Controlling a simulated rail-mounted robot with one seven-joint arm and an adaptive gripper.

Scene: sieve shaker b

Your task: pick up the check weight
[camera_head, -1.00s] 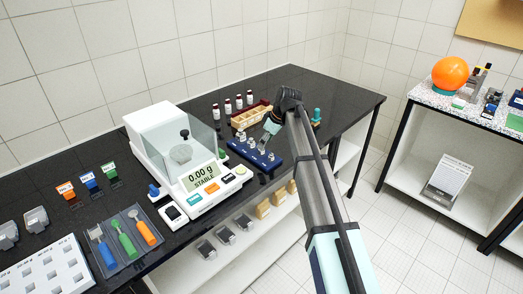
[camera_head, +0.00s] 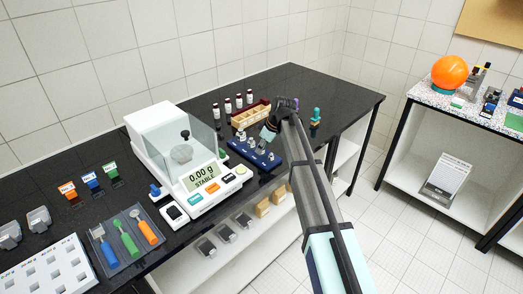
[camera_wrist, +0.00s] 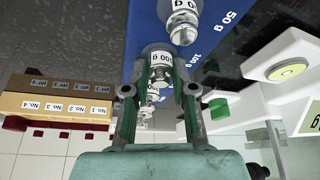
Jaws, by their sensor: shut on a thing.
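A blue weight block (camera_head: 238,148) with several silver weights lies on the black bench, right of the balance. It also shows in the wrist view (camera_wrist: 222,22), with printed gram labels. My gripper (camera_wrist: 158,95) points down at the block and is shut on a silver check weight (camera_wrist: 158,57) with a white label, partly hidden by the fingers. Another silver weight (camera_wrist: 183,30) stands just beyond it. Smaller metal weights show between the fingers. In the head view my gripper (camera_head: 263,145) is over the block's middle. I cannot tell whether the held weight touches the block.
The balance (camera_head: 182,160) stands close left of the block, its display reading 0.00 g. A wooden box (camera_head: 250,115) and several capped vials (camera_head: 238,102) stand behind. A tray of coloured-handled tools (camera_head: 108,262) lies at left.

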